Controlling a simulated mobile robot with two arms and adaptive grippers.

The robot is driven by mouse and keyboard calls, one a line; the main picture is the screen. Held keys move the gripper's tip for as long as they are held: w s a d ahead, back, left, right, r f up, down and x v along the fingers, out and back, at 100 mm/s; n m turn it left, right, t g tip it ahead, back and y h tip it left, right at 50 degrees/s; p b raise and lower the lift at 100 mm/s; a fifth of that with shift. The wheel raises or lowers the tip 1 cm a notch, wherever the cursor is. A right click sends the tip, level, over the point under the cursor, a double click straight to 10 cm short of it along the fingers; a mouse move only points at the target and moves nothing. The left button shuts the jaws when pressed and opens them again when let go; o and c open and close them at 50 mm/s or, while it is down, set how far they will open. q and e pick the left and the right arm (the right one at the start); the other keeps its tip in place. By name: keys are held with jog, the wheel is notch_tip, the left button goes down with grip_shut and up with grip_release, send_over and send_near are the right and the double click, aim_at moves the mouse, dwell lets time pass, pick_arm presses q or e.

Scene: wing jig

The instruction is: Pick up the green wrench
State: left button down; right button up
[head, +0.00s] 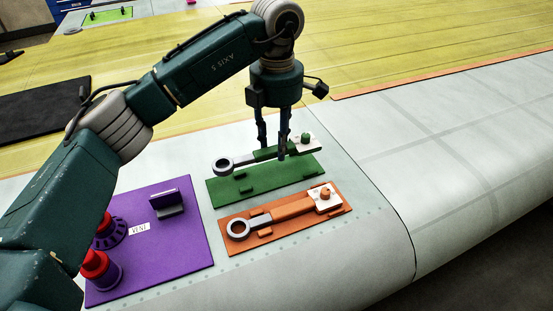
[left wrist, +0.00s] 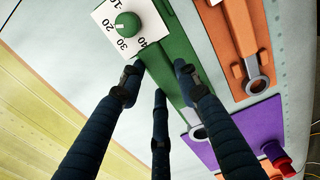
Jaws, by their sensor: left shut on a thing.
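The green wrench (head: 266,154) has a green handle, a grey ring end at the left and a white dial plate with a green knob at the right. My left gripper (head: 272,152) comes down from above and is shut on its handle. The wrench appears raised over the back part of the green tray (head: 290,177), whose holding blocks show bare. In the left wrist view the green wrench (left wrist: 165,67) lies between the fingers of my left gripper (left wrist: 160,84), with its dial plate at the top. My right gripper is not in view.
An orange wrench (head: 290,209) lies in an orange tray (head: 265,237) in front. A purple tray (head: 183,248) with red-topped parts (head: 97,264) stands at the left, under my left arm. The grey wing surface (head: 400,140) is clear to the right.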

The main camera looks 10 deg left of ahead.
aim_at(277, 146)
pick_arm(q)
notch_tip(277, 146, up, 14)
jog(key=shift+r+b, duration=0.25)
jog(key=shift+b, duration=0.1)
dwell(0.5)
